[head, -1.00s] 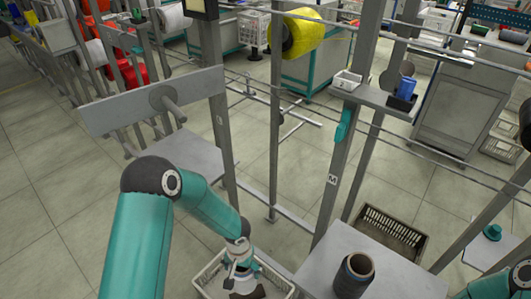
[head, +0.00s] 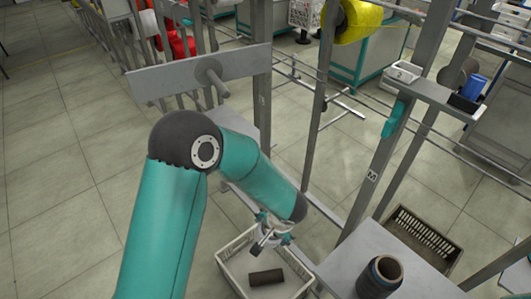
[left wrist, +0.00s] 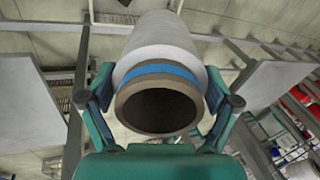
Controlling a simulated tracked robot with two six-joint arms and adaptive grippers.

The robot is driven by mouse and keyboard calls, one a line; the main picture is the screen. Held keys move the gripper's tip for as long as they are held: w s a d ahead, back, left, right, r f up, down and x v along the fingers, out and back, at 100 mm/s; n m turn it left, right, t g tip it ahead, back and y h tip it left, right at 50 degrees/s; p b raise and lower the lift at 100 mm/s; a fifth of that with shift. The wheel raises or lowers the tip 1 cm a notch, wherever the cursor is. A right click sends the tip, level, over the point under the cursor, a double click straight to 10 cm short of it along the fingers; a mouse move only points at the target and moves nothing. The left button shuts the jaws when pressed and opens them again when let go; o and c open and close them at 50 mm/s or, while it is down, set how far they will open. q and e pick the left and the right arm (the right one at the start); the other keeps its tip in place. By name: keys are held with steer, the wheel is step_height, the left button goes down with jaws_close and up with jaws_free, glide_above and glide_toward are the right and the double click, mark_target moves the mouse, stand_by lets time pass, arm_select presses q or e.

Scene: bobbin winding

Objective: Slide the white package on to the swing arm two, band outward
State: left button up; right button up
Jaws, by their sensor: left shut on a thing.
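The white package (left wrist: 163,40) fills the middle of the left wrist view. It has a blue band (left wrist: 158,72) near the end facing the camera, and a brown tube (left wrist: 127,110) with an open bore. My left gripper (left wrist: 160,88) is shut on it, one teal finger on each side. In the head view my left arm reaches over the white crate, and the package cannot be made out there. A grey crossbar (head: 160,80) with a protruding peg (head: 213,78) stands behind my arm; I cannot tell whether this is swing arm two. My right gripper is not in view.
The white crate (head: 232,284) holds a brown tube (head: 266,277). A dark hollow spool (head: 379,278) stands on a grey plate (head: 345,262) at lower right. Grey uprights (head: 315,130) and thin rails stand close around. A yellow spool (head: 360,20) hangs at the top.

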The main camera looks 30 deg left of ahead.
arm_select(q)
steer(key=s+d+r+t+y+b, duration=0.1)
steer(key=s+r+t+y, duration=0.15)
steer(key=r, duration=0.95)
steer(key=s+r+t+y+b, duration=0.1)
steer(key=r+t+y, duration=0.25)
steer(key=r, duration=0.85)
steer(key=s+d+r+t+y, duration=0.15)
steer(key=r+y, duration=0.25)
steer(key=r, duration=0.8)
steer(key=r+p+x, duration=0.1)
steer(key=x, duration=0.5)
steer(key=shift+a+f+m, duration=0.3)
steer(key=shift+a, duration=0.1)
steer(key=shift+s+t, duration=0.15)
steer(key=shift+t, duration=0.1)
steer(key=shift+s+a+b, duration=0.2)
steer(key=shift+b, duration=0.1)
